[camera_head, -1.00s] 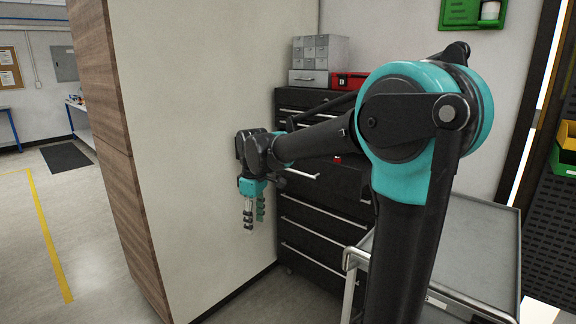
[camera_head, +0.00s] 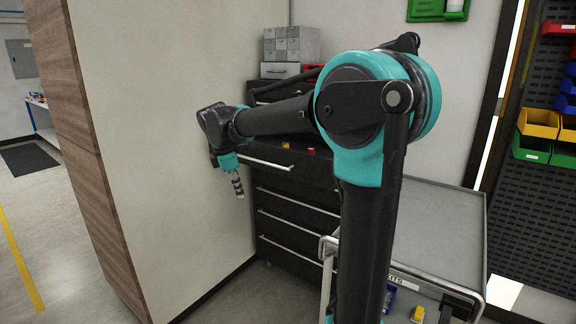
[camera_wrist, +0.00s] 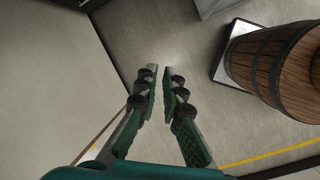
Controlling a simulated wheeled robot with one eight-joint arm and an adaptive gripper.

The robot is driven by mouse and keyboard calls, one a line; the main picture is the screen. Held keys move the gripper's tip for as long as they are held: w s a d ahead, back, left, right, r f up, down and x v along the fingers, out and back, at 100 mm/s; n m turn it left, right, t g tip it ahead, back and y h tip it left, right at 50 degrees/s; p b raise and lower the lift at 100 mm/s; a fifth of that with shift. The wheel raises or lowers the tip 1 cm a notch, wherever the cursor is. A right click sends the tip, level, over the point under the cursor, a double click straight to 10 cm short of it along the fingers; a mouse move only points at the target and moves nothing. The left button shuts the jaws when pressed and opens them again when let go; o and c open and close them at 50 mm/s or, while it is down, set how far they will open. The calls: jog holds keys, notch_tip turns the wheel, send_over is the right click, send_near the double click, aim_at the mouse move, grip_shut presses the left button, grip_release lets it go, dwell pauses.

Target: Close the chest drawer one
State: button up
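The black chest of drawers (camera_head: 298,218) stands against the back wall in the head view, partly hidden by my arm. One upper drawer (camera_head: 300,170) is pulled out toward me, with a long silver handle (camera_head: 265,163) on its front. The lower drawers look shut. My gripper (camera_head: 238,190) points down, left of the open drawer's handle and apart from it. In the wrist view my gripper (camera_wrist: 158,75) is empty, with a narrow gap between its fingertips. The chest does not show clearly in the wrist view.
A tall pale panel (camera_head: 180,140) stands close at the left of my gripper. A grey cart (camera_head: 440,230) stands right of the chest. Small drawer boxes (camera_head: 290,45) sit on the chest. A wooden barrel (camera_wrist: 275,65) shows in the wrist view.

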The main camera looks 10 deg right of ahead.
jog(key=w+d+r+n+t+h, duration=0.1)
jog(key=d+r+n, duration=0.1)
jog(key=d, duration=0.2)
jog(key=w+d+r+n+t+h, duration=0.1)
jog(key=w+d+r+n+h, duration=0.1)
jog(key=d, duration=0.3)
jog(key=w+d+r+n+t+h, duration=0.1)
jog(key=d+r+n, duration=0.2)
jog(key=d, duration=0.1)
jog(key=shift+w+d+r+n+t, duration=0.25)
jog(key=shift+d+r+n+t, duration=0.05)
jog(key=shift+r, duration=0.1)
grip_shut()
send_near(301, 171)
jog(key=x, duration=0.4)
jog(key=shift+s+a+f, duration=0.1)
jog(key=shift+a+f, duration=0.05)
jog(key=shift+f, duration=0.5)
jog(key=shift+w+d, duration=0.5)
jog(key=shift+w, duration=0.05)
jog(key=shift+d, duration=0.1)
jog(key=w+d, duration=0.6)
jog(key=d, duration=0.1)
jog(key=w+d, duration=1.3)
jog(key=d, duration=0.2)
jog(key=shift+w, duration=0.25)
jog(key=shift+w+d+r, duration=0.1)
jog(key=shift+d, duration=0.05)
jog(key=shift+d+h, duration=0.1)
jog(key=shift+h, duration=0.2)
